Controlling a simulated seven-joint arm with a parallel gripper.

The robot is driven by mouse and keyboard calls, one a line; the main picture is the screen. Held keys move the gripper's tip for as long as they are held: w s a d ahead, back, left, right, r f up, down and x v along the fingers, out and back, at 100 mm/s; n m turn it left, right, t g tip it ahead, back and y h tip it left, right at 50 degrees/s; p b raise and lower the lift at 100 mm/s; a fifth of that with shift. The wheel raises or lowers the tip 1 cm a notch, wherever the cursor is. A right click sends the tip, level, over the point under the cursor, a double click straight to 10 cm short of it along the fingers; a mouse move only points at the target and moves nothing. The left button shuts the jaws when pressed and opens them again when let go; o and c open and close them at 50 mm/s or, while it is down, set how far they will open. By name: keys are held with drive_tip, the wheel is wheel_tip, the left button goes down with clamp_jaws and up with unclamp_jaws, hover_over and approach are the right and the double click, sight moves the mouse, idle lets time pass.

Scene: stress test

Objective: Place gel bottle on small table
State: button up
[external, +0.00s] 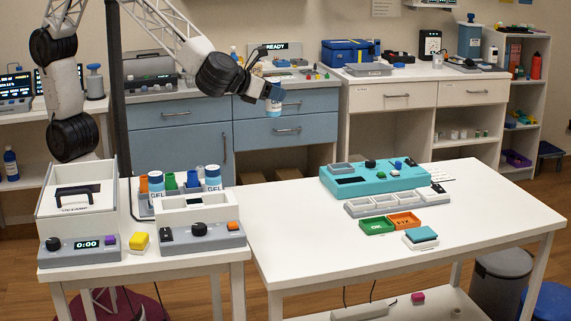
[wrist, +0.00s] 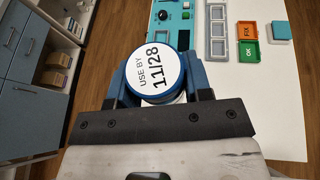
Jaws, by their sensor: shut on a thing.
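My gripper (external: 274,93) is raised in the external view, in front of the blue drawers and above the gap behind the tables. It is shut on a gel bottle (external: 273,111), of which only the lower part shows below the fingers. In the wrist view the bottle's round white top (wrist: 157,72), marked "USE BY 11/28", sits between the blue fingers (wrist: 160,85). The smaller white table (external: 120,265) at left carries two more gel bottles (external: 213,178) (external: 155,184) in a rack. The larger white table (external: 330,242) stands at right.
The right table bears a teal panel (external: 376,182), a grey tray (external: 398,202), and green (external: 377,226) and orange (external: 404,220) trays. Its front left is clear.

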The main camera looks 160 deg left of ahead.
wheel_tip(320, 180, down, 22)
drive_tip(key=s, duration=0.2)
drive_tip(key=shift+s+a+n+g, duration=0.15)
drive_tip(key=shift+a+n+g, duration=0.15)
drive_tip(key=shift+a+g, duration=0.1)
drive_tip(key=shift+r, duration=0.15)
drive_tip(key=w+a+f, duration=0.1)
drive_tip(key=w+a, duration=0.8)
drive_tip(key=a, duration=0.4)
drive_tip(key=shift+f, duration=0.25)
drive_tip(key=shift+w, duration=0.1)
drive_tip(key=shift+f, duration=0.1)
drive_tip(key=shift+f, duration=1.65)
drive_tip(key=shift+f, duration=0.15)
